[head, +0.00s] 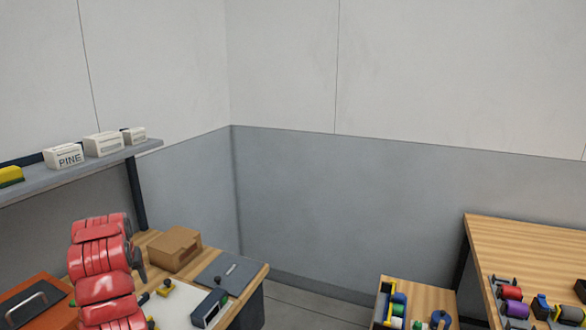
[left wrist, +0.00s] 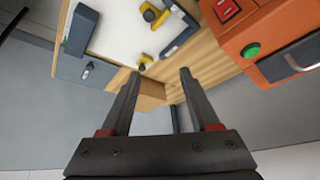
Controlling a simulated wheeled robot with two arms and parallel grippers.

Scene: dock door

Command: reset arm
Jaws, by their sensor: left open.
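My left arm (head: 103,275), with red ribbed covers, rises at the lower left of the head view, in front of the left bench. Its gripper is not clear in that view. In the left wrist view my left gripper (left wrist: 160,74) is open, its two dark fingers apart with nothing between them. The fingers point toward the wooden bench edge (left wrist: 207,78). My right arm and gripper are in neither view.
The left bench holds an orange box (head: 48,300), a cardboard box (head: 174,248), a white board (head: 178,306) and a dark mat (head: 222,277). A shelf (head: 75,175) hangs above. A wooden table (head: 530,250) with spools stands right.

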